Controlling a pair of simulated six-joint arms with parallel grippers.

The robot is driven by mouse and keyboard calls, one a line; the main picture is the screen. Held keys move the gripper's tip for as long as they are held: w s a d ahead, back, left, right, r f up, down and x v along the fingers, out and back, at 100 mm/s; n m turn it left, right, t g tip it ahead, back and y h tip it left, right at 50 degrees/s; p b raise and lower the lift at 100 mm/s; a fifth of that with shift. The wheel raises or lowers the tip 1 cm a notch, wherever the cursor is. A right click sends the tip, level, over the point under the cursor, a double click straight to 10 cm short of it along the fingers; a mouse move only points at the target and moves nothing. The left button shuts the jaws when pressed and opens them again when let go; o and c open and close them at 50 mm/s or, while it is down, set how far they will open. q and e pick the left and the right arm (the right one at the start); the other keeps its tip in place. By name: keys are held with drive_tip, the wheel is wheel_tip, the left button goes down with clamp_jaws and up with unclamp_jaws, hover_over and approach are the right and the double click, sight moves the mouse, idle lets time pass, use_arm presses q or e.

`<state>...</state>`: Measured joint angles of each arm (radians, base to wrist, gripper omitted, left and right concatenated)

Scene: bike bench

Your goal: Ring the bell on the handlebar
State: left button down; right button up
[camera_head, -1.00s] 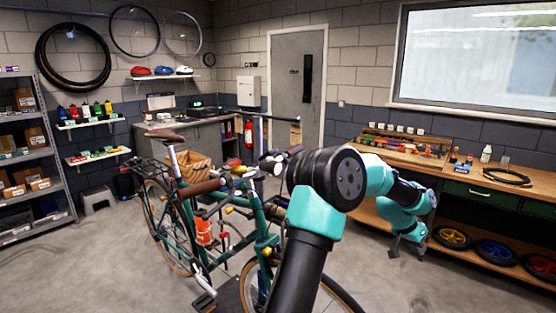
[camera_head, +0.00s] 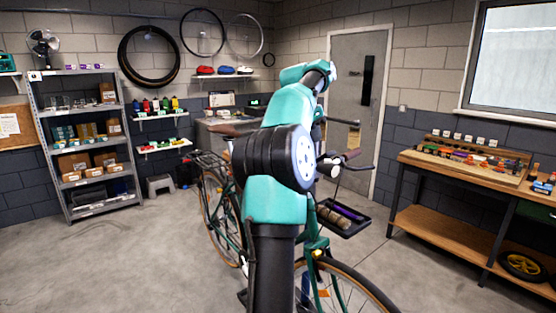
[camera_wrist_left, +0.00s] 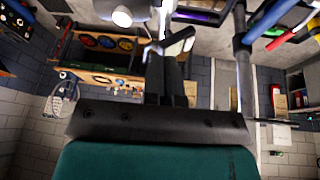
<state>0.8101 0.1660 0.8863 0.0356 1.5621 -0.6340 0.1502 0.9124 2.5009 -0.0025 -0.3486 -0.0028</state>
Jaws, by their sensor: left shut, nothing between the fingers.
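The green bike stands in the middle of the head view. A similar white round fitting (camera_wrist_left: 122,18) is at the top of the wrist view. My left gripper (camera_wrist_left: 170,68) is shut and empty, with its dark fingers close to the bike's front fittings; contact is unclear. In the head view my arm hides its fingertips and much of the handlebar. My right gripper is not in view.
A black tray (camera_head: 343,222) with items is beside the bike's front. A wooden workbench (camera_head: 440,222) stands at right and a grey shelf (camera_head: 68,185) at left.

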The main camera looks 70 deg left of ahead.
use_arm(q)
drive_tip(key=s+r, duration=0.3)
drive_tip(key=s, duration=0.3)
drive_tip(key=s+a+r+n+g, duration=0.1)
drive_tip(key=s+r, duration=0.2)
drive_tip(key=s, duration=0.3)
drive_tip(key=shift+s+n+y, duration=0.3)
drive_tip(key=shift+s+y, duration=0.1)
drive_tip(key=shift+f, duration=0.1)
drive_tip(key=x, duration=0.4)
drive_tip(key=s+x, duration=0.1)
drive_tip(key=x, duration=0.8)
drive_tip(key=shift+d+f, duration=0.1)
drive_tip(key=shift+f, duration=0.4)
